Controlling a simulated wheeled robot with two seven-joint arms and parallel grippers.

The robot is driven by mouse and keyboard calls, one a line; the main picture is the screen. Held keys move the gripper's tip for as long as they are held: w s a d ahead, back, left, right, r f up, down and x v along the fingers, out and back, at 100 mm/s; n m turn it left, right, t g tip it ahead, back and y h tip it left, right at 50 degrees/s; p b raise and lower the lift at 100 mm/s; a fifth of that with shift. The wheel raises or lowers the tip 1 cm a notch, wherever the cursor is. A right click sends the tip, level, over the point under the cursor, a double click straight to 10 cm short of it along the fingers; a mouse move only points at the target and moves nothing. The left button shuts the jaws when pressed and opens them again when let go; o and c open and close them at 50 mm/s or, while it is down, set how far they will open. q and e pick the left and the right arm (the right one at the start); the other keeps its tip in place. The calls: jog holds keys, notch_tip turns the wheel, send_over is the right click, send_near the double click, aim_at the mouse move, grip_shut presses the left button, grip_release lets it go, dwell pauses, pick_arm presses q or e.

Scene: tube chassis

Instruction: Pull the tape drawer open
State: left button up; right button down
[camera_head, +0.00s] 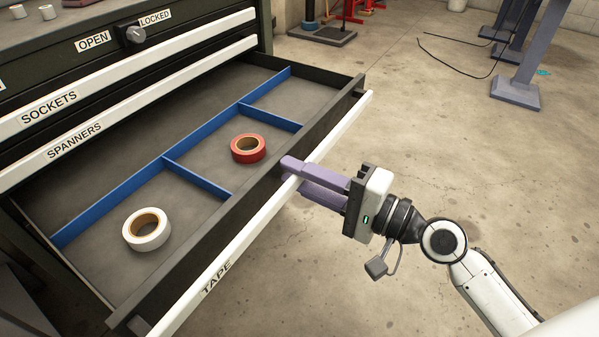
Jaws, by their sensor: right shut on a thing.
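The tape drawer (205,271) is pulled far out of the dark tool cabinet (100,15), its inside in plain view. Its white front edge carries the label TAPE. A red tape roll (248,148) and a white tape roll (147,229) lie flat inside, in separate compartments. My left gripper is not in view.
Blue dividers (195,178) split the drawer. The SOCKETS drawer (130,72) and SPANNERS drawer (130,112) above are shut. The knob (134,34) sits between OPEN and LOCKED. The concrete floor (420,130) is clear; a grey stand (516,92) and black cable (455,70) are behind.

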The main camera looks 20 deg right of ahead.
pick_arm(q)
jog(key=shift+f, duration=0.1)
pick_arm(e)
jog(key=c, duration=1.5)
grip_release()
pick_arm(q)
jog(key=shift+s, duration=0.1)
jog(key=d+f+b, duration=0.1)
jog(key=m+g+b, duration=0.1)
jog(key=b, duration=0.1)
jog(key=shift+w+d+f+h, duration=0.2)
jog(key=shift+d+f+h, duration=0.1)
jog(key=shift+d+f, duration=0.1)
pick_arm(e)
jog(key=v, duration=1)
jog(key=shift+s+d, duration=0.1)
jog(key=shift+d, duration=0.05)
